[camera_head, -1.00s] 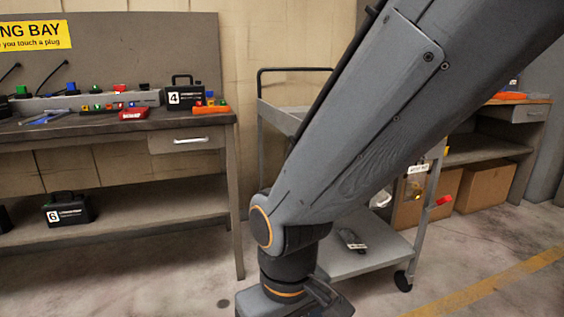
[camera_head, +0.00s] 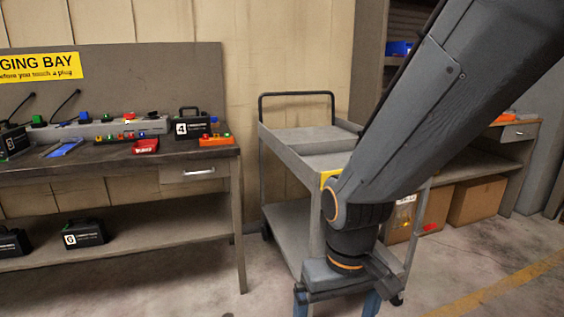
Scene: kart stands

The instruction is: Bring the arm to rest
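My arm comes in from the upper right and reaches down to the lower middle of the head view. My gripper (camera_head: 337,304) hangs at its end, pointing down, in front of the grey cart. Its two blue fingers stand well apart, with floor showing between them and nothing seen held. The fingertips are cut off by the bottom edge. The forearm and wrist hide part of the cart.
The grey cart (camera_head: 293,144) stands behind my arm. A workbench (camera_head: 190,153) on the left bears a battery case marked 4 (camera_head: 194,124), a red tray (camera_head: 145,146) and chargers; case 6 (camera_head: 84,234) sits below. Cardboard boxes (camera_head: 476,199) are at right.

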